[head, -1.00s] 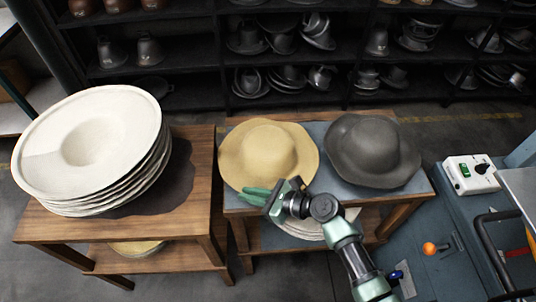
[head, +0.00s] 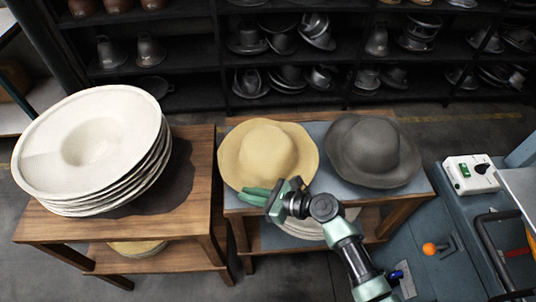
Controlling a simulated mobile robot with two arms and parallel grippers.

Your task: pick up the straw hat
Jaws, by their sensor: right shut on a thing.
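The straw hat (head: 268,150) is pale yellow with a wide brim and lies crown up on the small table's grey-blue top. My right gripper (head: 256,195) is at the hat's front brim, coming in from the lower right. It is shut on the brim's front edge; the fingers partly cover that edge, so the exact contact is hard to see. My left gripper is not in view.
A dark grey hat (head: 372,151) lies close to the right of the straw hat. A stack of white hat blanks (head: 90,150) stands on the wooden table (head: 190,232) at left. A machine with a control box (head: 471,174) stands at right.

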